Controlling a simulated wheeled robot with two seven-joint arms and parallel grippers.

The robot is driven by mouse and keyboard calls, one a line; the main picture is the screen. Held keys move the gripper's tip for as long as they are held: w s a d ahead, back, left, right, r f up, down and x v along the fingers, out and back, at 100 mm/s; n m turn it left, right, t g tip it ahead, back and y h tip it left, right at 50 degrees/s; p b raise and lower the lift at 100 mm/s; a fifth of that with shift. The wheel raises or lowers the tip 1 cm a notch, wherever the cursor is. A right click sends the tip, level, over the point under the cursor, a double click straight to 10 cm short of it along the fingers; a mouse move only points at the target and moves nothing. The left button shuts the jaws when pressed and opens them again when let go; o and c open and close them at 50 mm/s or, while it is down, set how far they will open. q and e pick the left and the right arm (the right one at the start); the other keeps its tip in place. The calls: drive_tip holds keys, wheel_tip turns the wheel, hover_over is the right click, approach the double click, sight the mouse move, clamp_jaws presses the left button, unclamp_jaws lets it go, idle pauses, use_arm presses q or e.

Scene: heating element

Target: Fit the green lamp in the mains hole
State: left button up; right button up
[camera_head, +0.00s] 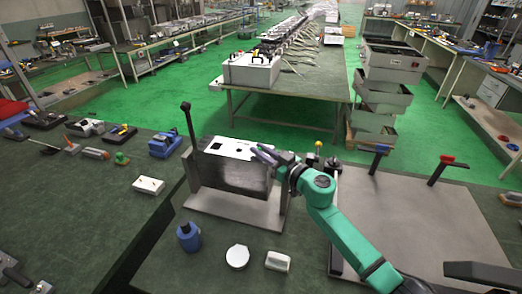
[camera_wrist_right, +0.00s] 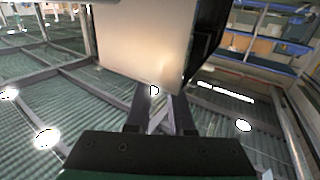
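A pale panel (camera_head: 228,148) with dark holes forms the top of a dark box unit (camera_head: 235,176) on the bench. I cannot tell which hole is the mains one. My right gripper (camera_head: 262,152) is at the panel's right end, low over it. In the right wrist view its two fingers (camera_wrist_right: 161,110) point toward a large pale plate (camera_wrist_right: 145,40); a small bright spot shows between them. Whether they hold anything is unclear. A small green piece (camera_head: 122,158), perhaps the green lamp, stands on the bench at the left. My left gripper is not in view.
A black post (camera_head: 189,125) rises at the box's left. A white box (camera_head: 148,185) and a blue tool (camera_head: 163,145) lie left. A grey plate (camera_head: 420,220) is at right.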

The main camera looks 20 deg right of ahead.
drive_tip(key=o, duration=0.4)
drive_tip(key=shift+o, duration=0.2)
drive_tip(key=shift+s, duration=0.1)
drive_tip(key=b+v, duration=0.3)
drive_tip(key=v, duration=1.1)
drive_tip(key=shift+s, duration=0.2)
drive_tip(key=shift+f, duration=0.15)
